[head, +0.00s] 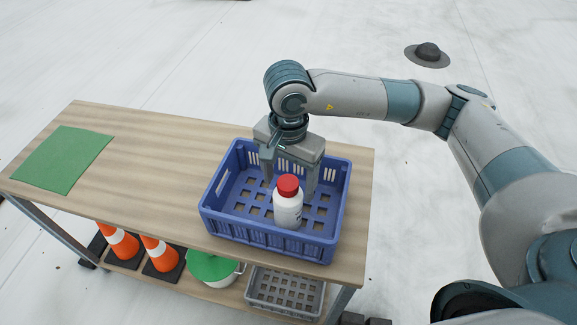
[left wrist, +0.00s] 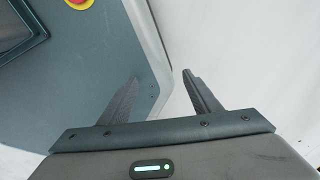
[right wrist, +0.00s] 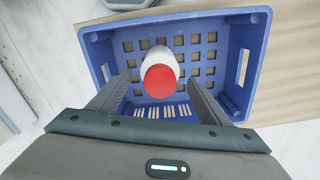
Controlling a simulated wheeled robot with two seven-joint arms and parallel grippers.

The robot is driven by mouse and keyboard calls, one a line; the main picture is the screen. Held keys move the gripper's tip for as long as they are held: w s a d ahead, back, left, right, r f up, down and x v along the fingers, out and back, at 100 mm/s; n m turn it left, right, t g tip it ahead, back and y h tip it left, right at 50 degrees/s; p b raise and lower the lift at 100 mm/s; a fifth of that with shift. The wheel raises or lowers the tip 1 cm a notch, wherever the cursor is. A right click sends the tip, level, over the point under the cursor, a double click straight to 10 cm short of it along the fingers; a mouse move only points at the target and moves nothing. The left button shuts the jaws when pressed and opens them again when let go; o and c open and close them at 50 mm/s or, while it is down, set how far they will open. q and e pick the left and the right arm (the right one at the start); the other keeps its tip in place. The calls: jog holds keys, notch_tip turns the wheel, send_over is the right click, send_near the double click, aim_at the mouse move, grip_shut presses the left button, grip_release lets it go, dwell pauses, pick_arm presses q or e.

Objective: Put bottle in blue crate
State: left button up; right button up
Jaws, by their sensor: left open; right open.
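A white bottle with a red cap (head: 287,203) stands upright inside the blue crate (head: 272,239), near the crate's front middle. The crate sits on the right part of the wooden table. My right gripper (head: 290,180) reaches down over the crate's back side, behind the bottle. In the right wrist view the bottle (right wrist: 160,74) stands beyond and between the spread fingers (right wrist: 153,92), which are apart from it. My left gripper (left wrist: 160,85) is open and empty, away from the table, with part of my own body behind it.
A green mat (head: 63,160) lies at the left of the wooden table (head: 160,150). The tabletop between mat and crate is clear. On the lower shelf are orange cones (head: 160,252), a pot with a green lid (head: 212,267) and a grey crate (head: 285,291).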

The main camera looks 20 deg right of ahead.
jog(key=shift+r, duration=0.85)
pick_arm(q)
jog(key=w+d+t+b, duration=0.1)
jog(key=w+d, duration=0.1)
jog(key=w, duration=0.4)
jog(key=shift+d+f+t+h, duration=0.2)
jog(key=shift+f+t+h, duration=0.1)
jog(key=shift+t, duration=0.1)
pick_arm(e)
notch_tip(320, 180, up, 4)
jog(key=shift+r, duration=0.2)
